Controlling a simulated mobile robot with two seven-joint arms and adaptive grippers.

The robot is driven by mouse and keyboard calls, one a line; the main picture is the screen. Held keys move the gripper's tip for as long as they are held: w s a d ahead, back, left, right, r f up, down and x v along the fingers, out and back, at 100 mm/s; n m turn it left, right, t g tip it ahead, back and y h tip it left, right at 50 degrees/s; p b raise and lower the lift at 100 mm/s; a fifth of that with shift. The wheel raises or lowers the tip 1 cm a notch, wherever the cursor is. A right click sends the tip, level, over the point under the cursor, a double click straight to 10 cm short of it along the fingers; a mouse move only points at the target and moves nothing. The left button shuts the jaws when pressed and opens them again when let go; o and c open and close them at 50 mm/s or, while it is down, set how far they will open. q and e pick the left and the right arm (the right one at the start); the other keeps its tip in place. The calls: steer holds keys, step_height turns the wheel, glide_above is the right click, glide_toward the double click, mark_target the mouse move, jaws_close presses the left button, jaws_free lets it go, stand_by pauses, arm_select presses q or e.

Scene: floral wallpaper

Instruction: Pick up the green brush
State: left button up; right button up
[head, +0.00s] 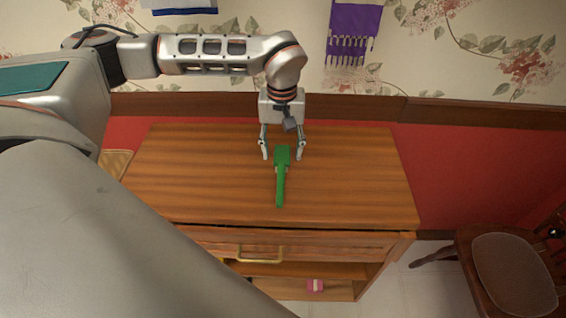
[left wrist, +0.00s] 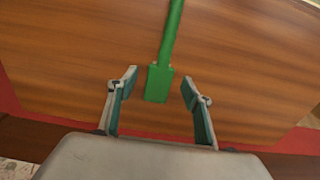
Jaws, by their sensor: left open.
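The green brush (head: 281,175) lies on top of the wooden dresser (head: 350,180), its wide head toward the wall and its handle toward the dresser's front edge. My left gripper (head: 283,154) is open above the dresser top at the brush's head end. In the left wrist view the brush (left wrist: 158,83) has its wide end between the two open fingers (left wrist: 158,82), with a gap on each side. Neither finger appears to touch it. How high the fingertips are above the surface is hard to tell. My right gripper is not in view.
The dresser top around the brush is clear. A drawer with a gold handle (head: 261,260) is below its front edge, and a small pink item (head: 315,285) lies on a lower shelf. A chair (head: 512,275) stands at the right. The papered wall is close behind.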

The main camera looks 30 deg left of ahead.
mark_target(282, 160)
arm_select(q)
step_height(282, 160, down, 4)
steer(key=shift+f, duration=0.25)
steer(key=c, duration=1.3)
steer(key=shift+r, duration=0.15)
